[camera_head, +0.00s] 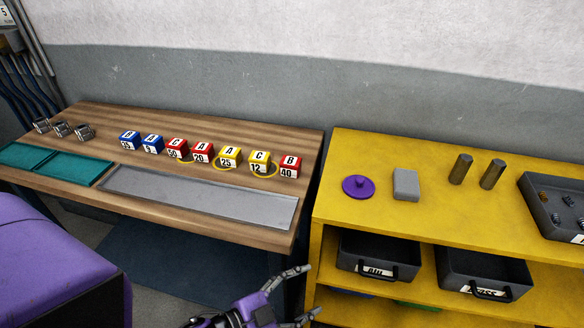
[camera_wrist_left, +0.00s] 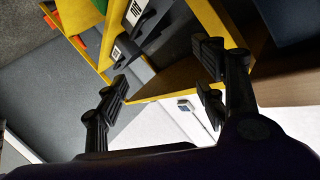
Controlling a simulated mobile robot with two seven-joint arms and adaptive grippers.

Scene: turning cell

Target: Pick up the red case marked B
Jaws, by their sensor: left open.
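The red case marked B (camera_head: 290,166) stands at the right end of a row of cases on the wooden table; its front label reads 40. My left gripper (camera_head: 312,290) is open and empty at the bottom of the head view, in front of the gap between table and yellow shelf, well apart from the case. In the left wrist view its two black fingers (camera_wrist_left: 165,78) are spread, with nothing between them. The red case is not seen in that view. My right gripper is not in view.
A yellow case marked C (camera_head: 260,162) is just left of the red case. Further left are other yellow, red and blue cases. A grey tray (camera_head: 200,196) lies in front of the row. The yellow shelf (camera_head: 335,195) stands to the right, holding a purple disc (camera_head: 359,187) and dark bins.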

